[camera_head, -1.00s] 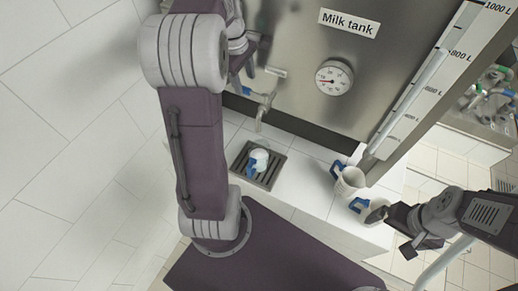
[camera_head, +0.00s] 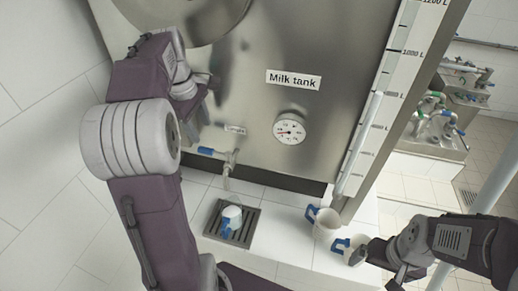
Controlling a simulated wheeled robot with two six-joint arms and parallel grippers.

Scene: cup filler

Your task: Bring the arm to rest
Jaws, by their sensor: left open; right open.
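My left arm rises on the left side of the head view and bends at a large grey joint. Its gripper (camera_head: 207,88) is at the upper left, in front of the milk tank (camera_head: 340,110), with its fingers small and partly hidden; it appears empty. My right gripper (camera_head: 378,264) is open at the lower right, beside a white cup with a blue handle (camera_head: 352,246). Whether it touches that cup is unclear.
A white and blue cup (camera_head: 231,220) stands on the dark drain grate (camera_head: 246,232) below the tap (camera_head: 229,165). Another white cup with a blue handle (camera_head: 325,222) stands on the white counter (camera_head: 275,235). Pipes with coloured valves (camera_head: 436,113) are at the right.

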